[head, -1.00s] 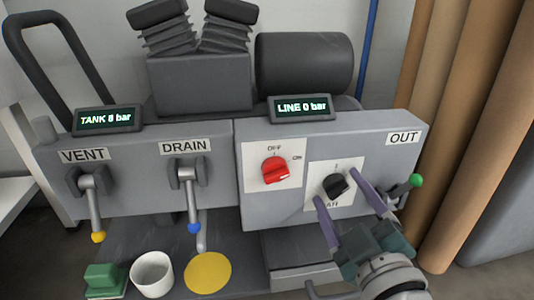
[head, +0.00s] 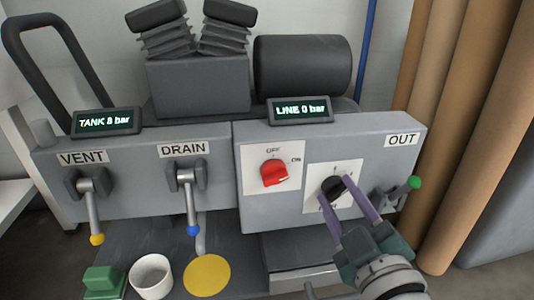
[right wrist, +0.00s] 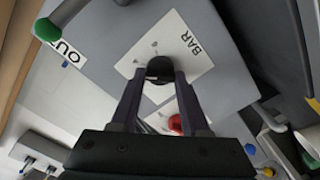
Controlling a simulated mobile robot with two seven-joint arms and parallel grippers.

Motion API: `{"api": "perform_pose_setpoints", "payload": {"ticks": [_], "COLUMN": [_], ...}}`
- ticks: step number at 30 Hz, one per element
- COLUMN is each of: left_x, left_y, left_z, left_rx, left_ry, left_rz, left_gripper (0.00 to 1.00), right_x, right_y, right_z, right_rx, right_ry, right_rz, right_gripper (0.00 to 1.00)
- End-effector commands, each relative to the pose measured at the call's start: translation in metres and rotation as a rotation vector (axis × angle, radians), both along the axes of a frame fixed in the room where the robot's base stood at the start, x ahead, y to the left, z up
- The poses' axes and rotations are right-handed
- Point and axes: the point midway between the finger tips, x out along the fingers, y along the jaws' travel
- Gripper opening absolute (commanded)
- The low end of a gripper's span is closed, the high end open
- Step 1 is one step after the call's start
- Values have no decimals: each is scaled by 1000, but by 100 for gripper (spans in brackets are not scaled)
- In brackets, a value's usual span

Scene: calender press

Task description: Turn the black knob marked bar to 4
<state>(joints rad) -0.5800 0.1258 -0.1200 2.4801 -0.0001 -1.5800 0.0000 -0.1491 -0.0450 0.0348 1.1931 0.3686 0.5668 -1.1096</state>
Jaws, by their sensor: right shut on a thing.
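The black knob (head: 334,187) sits on a white plate (head: 318,207) on the right half of the grey panel. My right gripper (head: 334,198) is shut on the knob, one purple finger on each side. In the right wrist view the knob (right wrist: 160,67) shows between the fingertips, with the plate's BAR label (right wrist: 191,42) beside it. The knob's pointer and the scale figures are too small or hidden to read. The LINE display (head: 300,110) reads 0 bar. My left gripper is out of view.
A red knob (head: 274,172) with OFF and ON marks sits left of the black knob. A green-tipped OUT lever (head: 414,183) is close on the right. VENT lever (head: 92,205) and DRAIN lever (head: 189,200) hang at left. Brown rolls (head: 468,130) stand at right.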

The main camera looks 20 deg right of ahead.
Motion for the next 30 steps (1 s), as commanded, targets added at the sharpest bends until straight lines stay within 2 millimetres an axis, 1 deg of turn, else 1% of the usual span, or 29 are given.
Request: {"api": "perform_pose_setpoints", "payload": {"ticks": [9, 18, 19, 26, 27, 30], "left_x": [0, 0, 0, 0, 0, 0], "left_y": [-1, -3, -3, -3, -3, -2], "left_z": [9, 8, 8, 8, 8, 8], "left_rx": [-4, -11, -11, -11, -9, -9], "left_ry": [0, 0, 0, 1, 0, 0], "left_rz": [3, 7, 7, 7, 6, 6], "left_gripper": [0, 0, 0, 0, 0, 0], "right_x": [0, 0, 0, 0, 0, 0], "right_y": [0, 0, 0, 0, 0, 0], "right_z": [2, 1, 1, 1, 1, 1], "right_rx": [208, 225, 225, 225, 225, 224], "right_ry": [-51, -56, -56, -55, -55, -55], "right_rz": [1, 1, 1, 1, 1, 1], "right_gripper": [0, 0, 48, 74, 76, 76]}}
